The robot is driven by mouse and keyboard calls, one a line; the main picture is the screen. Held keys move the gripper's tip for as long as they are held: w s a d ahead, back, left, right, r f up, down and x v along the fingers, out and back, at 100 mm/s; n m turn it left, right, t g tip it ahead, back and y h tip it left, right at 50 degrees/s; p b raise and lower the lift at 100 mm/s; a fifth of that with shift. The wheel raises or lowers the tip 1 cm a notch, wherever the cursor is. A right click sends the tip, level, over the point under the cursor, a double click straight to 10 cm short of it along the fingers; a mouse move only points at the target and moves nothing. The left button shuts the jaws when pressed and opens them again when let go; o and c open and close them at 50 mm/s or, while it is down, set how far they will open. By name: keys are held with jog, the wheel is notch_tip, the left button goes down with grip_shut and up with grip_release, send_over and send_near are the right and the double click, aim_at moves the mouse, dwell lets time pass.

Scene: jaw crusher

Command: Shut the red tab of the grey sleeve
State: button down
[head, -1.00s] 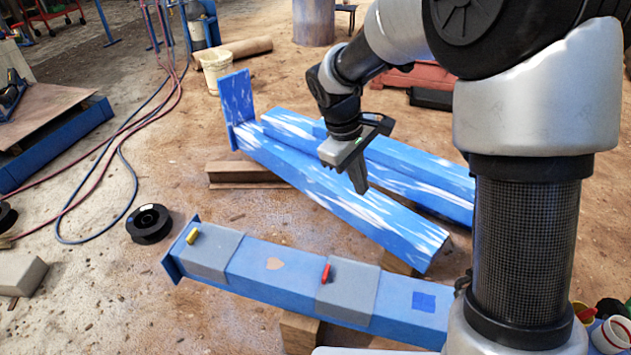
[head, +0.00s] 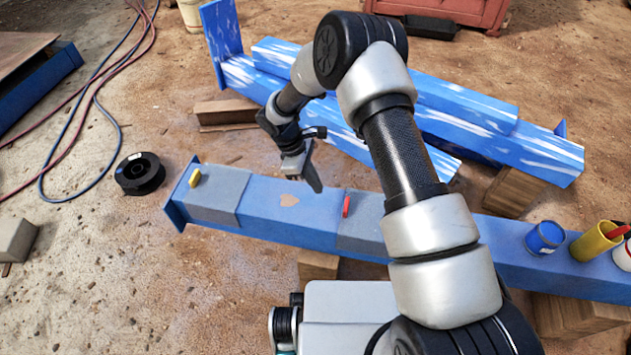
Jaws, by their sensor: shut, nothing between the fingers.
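The grey sleeve (head: 362,232) with the red tab wraps the near blue beam around its middle; my arm hides its right part. The red tab (head: 346,206) sits near the sleeve's left edge; I cannot tell its exact tilt. My gripper (head: 316,186) is shut and empty. It points down, up and to the left of the red tab in the head view, apart from it.
A second grey sleeve (head: 222,196) with a yellow tab (head: 195,178) is at the beam's left end. A tan heart mark (head: 289,200) lies between the sleeves. A blue can (head: 544,238) and yellow pot (head: 597,242) stand on the right. Blue-white beams (head: 460,105) lie behind.

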jog(key=b+x, duration=0.1)
jog(key=x, duration=0.5)
jog(key=shift+f, duration=0.15)
jog(key=d, duration=0.3)
jog(key=shift+s+d, duration=0.1)
jog(key=shift+s, duration=0.25)
jog(key=shift+d, duration=0.4)
jog(key=s+d, duration=0.1)
jog(key=d, duration=0.7)
jog(key=s+d, duration=0.2)
jog(key=d, duration=0.6)
jog(key=s+d, duration=0.2)
jog(key=d, duration=0.6)
jog(key=shift+d+p, duration=0.25)
jog(key=shift+p, duration=0.1)
jog(key=shift+d, duration=0.1)
jog(key=a, duration=0.2)
jog(key=w+a, duration=0.1)
jog(key=a, duration=0.2)
jog(key=p+v, duration=0.2)
jog(key=v, duration=0.8)
